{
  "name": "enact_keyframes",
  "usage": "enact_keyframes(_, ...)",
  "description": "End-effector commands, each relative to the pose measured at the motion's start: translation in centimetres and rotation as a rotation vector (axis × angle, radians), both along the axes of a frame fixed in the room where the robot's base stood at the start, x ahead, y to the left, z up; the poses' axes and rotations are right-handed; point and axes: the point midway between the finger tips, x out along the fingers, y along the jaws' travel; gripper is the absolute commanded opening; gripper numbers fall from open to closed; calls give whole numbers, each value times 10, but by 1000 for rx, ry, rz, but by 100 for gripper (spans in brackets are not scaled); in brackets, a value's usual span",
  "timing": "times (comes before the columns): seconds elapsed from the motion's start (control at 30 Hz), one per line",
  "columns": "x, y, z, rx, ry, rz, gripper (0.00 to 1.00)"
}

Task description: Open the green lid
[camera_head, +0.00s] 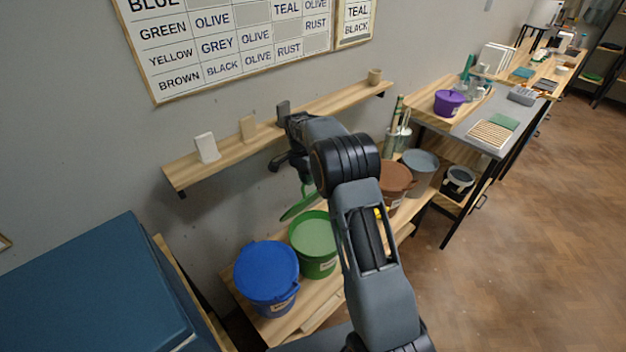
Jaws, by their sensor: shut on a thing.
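The green bucket (318,268) stands on the low wooden bench, just right of the blue bucket. The green lid (297,206) is tilted steeply above the back left of the bucket's rim. My gripper (303,184) is above the bucket, shut on the green lid near its upper part. My own arm hides part of the gripper and the right side of the green bucket. I cannot tell whether the lid's lower edge touches the rim.
A lidded blue bucket (266,275) stands close on the left. A brown bucket (394,182) and a grey bucket (420,168) stand beyond my arm. A wall shelf (235,152) with small tiles runs behind my gripper. A dark blue box (95,295) fills the lower left.

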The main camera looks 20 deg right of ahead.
Motion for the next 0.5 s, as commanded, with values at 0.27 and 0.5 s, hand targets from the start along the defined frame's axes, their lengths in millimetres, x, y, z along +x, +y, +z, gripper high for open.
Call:
enact_keyframes(0.27,5,11,-6,1,8,4,0)
enact_keyframes(0.5,5,15,-7,0,10,9,0)
